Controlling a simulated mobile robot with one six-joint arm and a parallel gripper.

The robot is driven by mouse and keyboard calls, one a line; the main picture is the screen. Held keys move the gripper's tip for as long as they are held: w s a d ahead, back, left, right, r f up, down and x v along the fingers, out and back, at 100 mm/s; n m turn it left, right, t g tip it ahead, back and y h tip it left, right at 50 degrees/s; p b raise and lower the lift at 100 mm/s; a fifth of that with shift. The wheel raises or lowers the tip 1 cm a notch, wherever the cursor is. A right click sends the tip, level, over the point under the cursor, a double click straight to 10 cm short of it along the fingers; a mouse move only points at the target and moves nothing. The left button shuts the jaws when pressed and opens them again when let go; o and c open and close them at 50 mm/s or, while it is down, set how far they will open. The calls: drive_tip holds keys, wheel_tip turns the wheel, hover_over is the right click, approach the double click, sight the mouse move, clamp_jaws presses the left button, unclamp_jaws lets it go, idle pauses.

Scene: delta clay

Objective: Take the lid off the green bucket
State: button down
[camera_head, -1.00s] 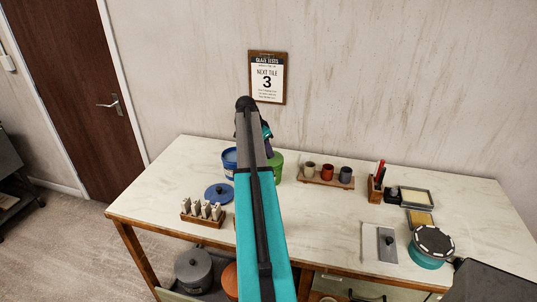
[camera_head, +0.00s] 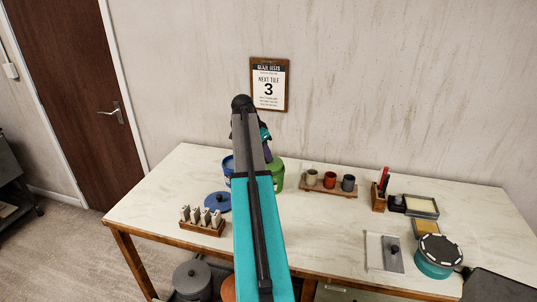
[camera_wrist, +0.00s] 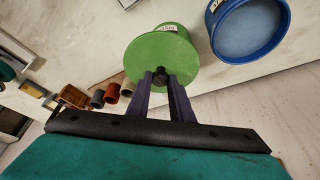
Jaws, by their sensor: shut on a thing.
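The green bucket (camera_head: 277,174) stands on the table, partly hidden behind my arm in the head view. In the wrist view its labelled side (camera_wrist: 176,29) shows beyond the round green lid (camera_wrist: 150,54). My gripper (camera_wrist: 160,76) is shut on the dark knob at the middle of this lid. I cannot tell whether the lid rests on the rim or is a little above it. In the head view my gripper (camera_head: 265,142) is mostly hidden by my arm, and the lid cannot be made out.
An open blue bucket (camera_wrist: 213,38) stands beside the green one; a blue lid (camera_head: 217,203) lies in front. A rack of tiles (camera_head: 203,228) is at front left. A board with three cups (camera_head: 329,190) is to the right.

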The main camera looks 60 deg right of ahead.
drive_tip(key=s+a+r+b, duration=0.1)
drive_tip(key=s+a+b, duration=0.2)
drive_tip(key=a, duration=0.8)
drive_tip(key=shift+s+a, duration=0.2)
drive_tip(key=shift+a, duration=0.15)
drive_tip(key=w+a+n+t, duration=0.2)
drive_tip(key=w+a+n, duration=0.3)
drive_tip(key=w+a, duration=0.55)
drive_tip(key=w+a+n+t, duration=0.2)
drive_tip(key=w+a+n, duration=0.5)
drive_tip(key=a, duration=0.6)
drive_tip(key=w+a+n+t+y, duration=0.1)
drive_tip(key=a+n, duration=0.4)
drive_tip(key=a, duration=0.9)
drive_tip(key=w+a+n+t+y+b, duration=0.1)
drive_tip(key=w+a+n+y, duration=0.2)
drive_tip(key=a, duration=1.2)
drive_tip(key=w+n, duration=0.2)
drive_tip(key=w, duration=0.1)
drive_tip(key=shift+a+f, duration=0.2)
drive_tip(key=shift+f, duration=0.2)
